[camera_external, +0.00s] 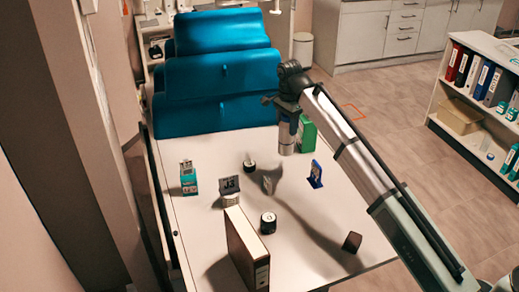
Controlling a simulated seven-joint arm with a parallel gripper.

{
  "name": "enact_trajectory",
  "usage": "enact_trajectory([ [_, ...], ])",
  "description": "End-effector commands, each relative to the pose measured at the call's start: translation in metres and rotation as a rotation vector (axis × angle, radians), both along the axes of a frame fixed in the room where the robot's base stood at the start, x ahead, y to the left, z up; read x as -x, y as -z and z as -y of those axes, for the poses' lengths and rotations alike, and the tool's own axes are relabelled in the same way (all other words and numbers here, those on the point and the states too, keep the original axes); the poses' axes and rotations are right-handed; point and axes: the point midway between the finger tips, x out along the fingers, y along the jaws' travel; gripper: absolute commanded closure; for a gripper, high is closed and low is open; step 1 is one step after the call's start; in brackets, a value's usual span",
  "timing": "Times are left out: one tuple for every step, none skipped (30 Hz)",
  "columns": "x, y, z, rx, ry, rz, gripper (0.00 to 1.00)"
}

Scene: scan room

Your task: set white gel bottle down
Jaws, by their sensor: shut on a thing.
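My gripper (286,108) is at the end of the arm that reaches in from the lower right, and it points down over the back right of the white table (207,240). It is shut on a pale cylinder with a blue upper part, which I take as the white gel bottle (287,140). The bottle is upright below the gripper. Its top is partly hidden, and I cannot tell whether its base touches the table. A green box (307,136) stands just right of it, and a blue card stand (315,175) is nearer the camera.
A small black and white item (249,163), a pale small object (269,182), a number block (229,188) and a teal carton (188,178) stand to the left. A brown binder (243,247), a round jar (268,223) and a dark block (352,241) are at the front.

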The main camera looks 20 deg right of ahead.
Motion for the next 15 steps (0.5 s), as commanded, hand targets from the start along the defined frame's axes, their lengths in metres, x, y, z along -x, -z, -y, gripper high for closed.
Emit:
enact_trajectory([
  [0.000, -0.003, 0.000, 0.000, 0.000, 0.000, 0.99],
  [0.000, -0.004, 0.000, 0.000, 0.000, 0.000, 0.99],
  [0.000, -0.005, 0.000, 0.000, 0.000, 0.000, 0.99],
  [0.000, -0.006, 0.000, 0.000, 0.000, 0.001, 0.99],
  [-0.001, -0.008, 0.000, 0.000, 0.000, 0.001, 0.99],
  [-0.001, -0.011, 0.000, 0.000, 0.000, 0.001, 0.99],
  [-0.001, -0.014, 0.000, -0.001, 0.000, 0.002, 0.99],
  [-0.001, -0.018, 0.000, -0.001, 0.000, 0.002, 0.99],
  [-0.001, -0.024, 0.000, -0.001, 0.000, 0.002, 0.99],
  [-0.001, -0.030, 0.000, -0.001, 0.000, 0.002, 0.99],
  [-0.002, -0.035, 0.000, -0.001, 0.000, 0.002, 0.99],
  [-0.002, -0.041, 0.000, -0.001, 0.000, 0.002, 0.99],
  [-0.002, -0.047, 0.000, -0.001, 0.000, 0.003, 0.99],
  [-0.002, -0.053, 0.000, -0.001, 0.000, 0.003, 0.99],
  [-0.002, -0.060, 0.000, -0.001, 0.000, 0.002, 0.99],
])
